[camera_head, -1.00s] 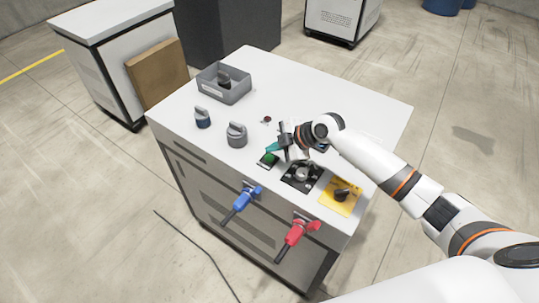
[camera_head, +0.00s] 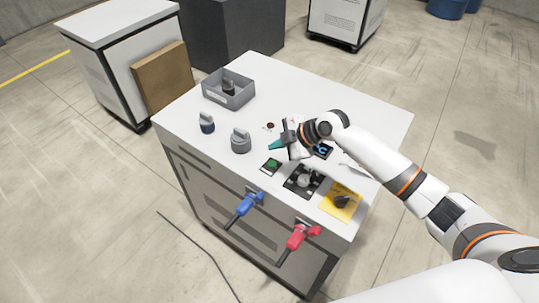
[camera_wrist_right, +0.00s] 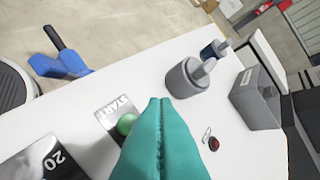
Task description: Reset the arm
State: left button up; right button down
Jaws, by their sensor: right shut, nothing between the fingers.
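My right arm comes in from the right in the head view, and its right gripper (camera_head: 273,146) is over the white table top (camera_head: 330,90). The teal fingers (camera_wrist_right: 164,135) are shut together with nothing between them in the right wrist view. They point toward the grey knob-topped cylinder (camera_head: 240,141), which also shows in the wrist view (camera_wrist_right: 190,80). The green start button (camera_head: 270,165) is just below the fingertips in the head view; its label reads START in the wrist view (camera_wrist_right: 126,124). My left gripper is not in view.
A grey bin (camera_head: 228,90) holding a dark knobbed part stands at the back left. A blue knobbed part (camera_head: 206,123), a red button (camera_head: 270,126), a black dial plate (camera_head: 303,181) and a yellow switch plate (camera_head: 341,201) are on top. Blue (camera_head: 243,208) and red (camera_head: 297,240) handles project in front.

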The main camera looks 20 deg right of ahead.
jog(key=s+a+f+m+g+h, duration=0.1)
jog(key=s+a+f+m, duration=0.2)
jog(key=s, duration=0.6)
jog(key=s+a+f+m+g+h, duration=0.1)
jog(key=s+a+f+m, duration=0.2)
jog(key=s, duration=0.5)
jog(key=s+d+r+m+h, duration=0.1)
jog(key=s+d+m+h, duration=0.1)
jog(key=s+d+m, duration=0.35)
jog(key=s+d+r+m+h, duration=0.1)
jog(key=s+d+m+h, duration=0.2)
jog(key=s+m, duration=0.5)
jog(key=s+f+n+g+b, duration=0.1)
jog(key=s+f+b, duration=0.1)
jog(key=f, duration=1.4)
jog(key=s+f+n+g+b, duration=0.1)
jog(key=s+f+n+b, duration=0.1)
jog(key=f, duration=1.4)
jog(key=s+d+f+g+b, duration=0.1)
jog(key=s+d+f+b, duration=0.1)
jog(key=s+f, duration=1.3)
notch_tip(320, 180, down, 2)
jog(key=shift+s+d+f, duration=0.15)
jog(key=shift+s+d, duration=0.15)
jog(key=shift+d, duration=0.15)
